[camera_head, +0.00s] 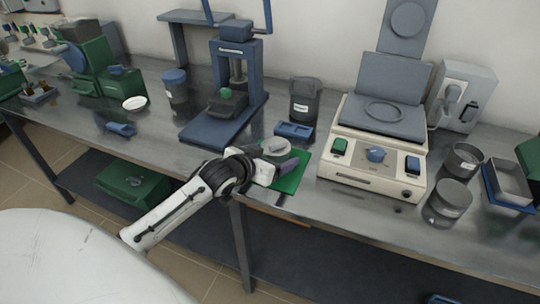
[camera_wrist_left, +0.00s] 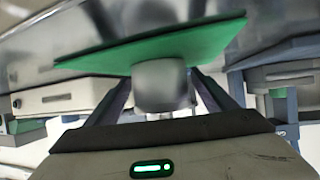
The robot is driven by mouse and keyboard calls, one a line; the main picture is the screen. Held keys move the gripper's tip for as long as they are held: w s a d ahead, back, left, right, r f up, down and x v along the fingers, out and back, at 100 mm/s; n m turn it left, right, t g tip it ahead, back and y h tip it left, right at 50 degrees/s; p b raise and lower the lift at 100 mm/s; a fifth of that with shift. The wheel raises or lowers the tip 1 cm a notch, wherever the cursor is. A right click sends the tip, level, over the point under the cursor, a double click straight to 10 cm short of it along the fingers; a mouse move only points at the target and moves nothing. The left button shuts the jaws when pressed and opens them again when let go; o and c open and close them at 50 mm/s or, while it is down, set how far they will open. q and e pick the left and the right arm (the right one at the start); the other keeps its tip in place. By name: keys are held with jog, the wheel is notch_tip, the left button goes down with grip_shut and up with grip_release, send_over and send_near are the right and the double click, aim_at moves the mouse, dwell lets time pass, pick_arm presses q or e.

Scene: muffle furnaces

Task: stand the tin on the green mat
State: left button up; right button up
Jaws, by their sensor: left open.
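The grey tin (camera_head: 275,147) is at the green mat (camera_head: 293,178) near the table's front edge. In the left wrist view, which is turned over, the tin (camera_wrist_left: 160,84) is upright with its base against the mat (camera_wrist_left: 150,45). My left gripper (camera_head: 275,160) reaches in over the mat from the front left. Its two fingers (camera_wrist_left: 161,88) are open, one on each side of the tin, and gaps seem to show between them and the tin. The gripper hides part of the tin and of the mat in the head view. My right gripper is not in view.
A blue tray (camera_head: 294,131) and a dark pot (camera_head: 305,100) stand behind the mat. A blue press (camera_head: 208,130) is to the left. A cream hotplate device (camera_head: 372,165) stands close on the right, with grey tins (camera_head: 449,202) beyond it.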

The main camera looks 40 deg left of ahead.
pick_arm(q)
jog(key=p+v, duration=0.1)
jog(key=v, duration=1.1)
jog(key=shift+r, duration=0.1)
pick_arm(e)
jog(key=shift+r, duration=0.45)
pick_arm(q)
jog(key=shift+d, duration=0.1)
